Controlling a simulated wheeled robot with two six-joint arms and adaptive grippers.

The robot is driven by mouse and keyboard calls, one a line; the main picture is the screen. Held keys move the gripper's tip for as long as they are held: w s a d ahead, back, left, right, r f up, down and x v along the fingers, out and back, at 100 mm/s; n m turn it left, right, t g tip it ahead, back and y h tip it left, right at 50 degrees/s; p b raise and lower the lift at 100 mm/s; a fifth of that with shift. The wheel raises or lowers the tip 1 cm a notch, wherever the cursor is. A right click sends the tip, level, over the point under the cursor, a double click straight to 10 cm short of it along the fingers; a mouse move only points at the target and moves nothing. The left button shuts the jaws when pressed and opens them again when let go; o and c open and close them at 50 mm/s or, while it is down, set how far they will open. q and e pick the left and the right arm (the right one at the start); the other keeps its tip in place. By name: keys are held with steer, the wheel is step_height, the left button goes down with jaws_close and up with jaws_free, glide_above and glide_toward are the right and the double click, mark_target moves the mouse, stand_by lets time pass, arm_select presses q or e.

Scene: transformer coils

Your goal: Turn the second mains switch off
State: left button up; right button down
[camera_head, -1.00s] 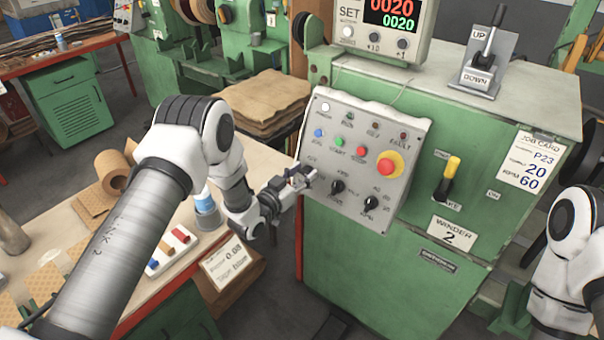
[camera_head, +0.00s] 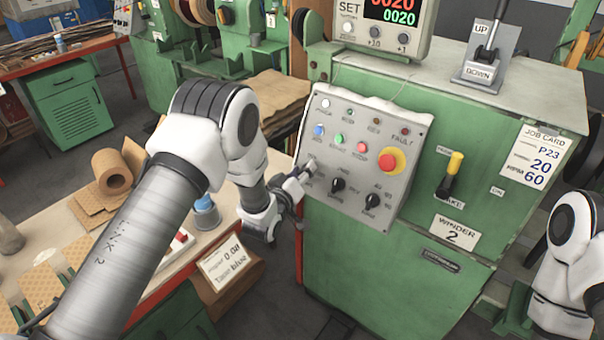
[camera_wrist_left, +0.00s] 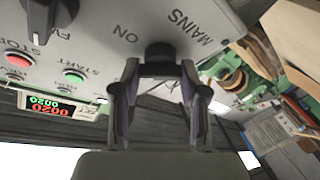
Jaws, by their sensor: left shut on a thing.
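The mains switch (camera_wrist_left: 160,50) is a black rotary knob under the printed words MAINS and ON in the left wrist view. My left gripper (camera_wrist_left: 158,72) has its two fingertips at either side of the knob's bar, shut on it. In the head view my left gripper (camera_head: 303,170) is at the lower left of the grey control panel (camera_head: 345,112) and hides the knob. The panel is on the green machine labelled Winder 2 (camera_head: 453,231). My right gripper is out of the frame; only part of its arm shows at the right edge.
Two other black knobs (camera_head: 338,184) (camera_head: 372,201) sit to the right of the gripper. A workbench (camera_head: 195,262) with rolls and a card stands at the left.

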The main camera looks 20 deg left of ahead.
arm_select(q)
steer(key=n+y, duration=0.1)
steer(key=n, duration=0.1)
steer(key=n+g+y, duration=0.1)
steer(key=n, duration=0.2)
steer(key=shift+r, duration=0.15)
steer(key=n+g, duration=0.1)
steer(key=n, duration=0.2)
steer(key=n+g+y+p, duration=0.1)
steer(key=n, duration=0.2)
steer(key=shift+n, duration=0.3)
steer(key=o, duration=1.2)
steer(key=shift+c, duration=0.2)
steer(key=shift+a, duration=0.1)
steer(key=v, duration=1.2)
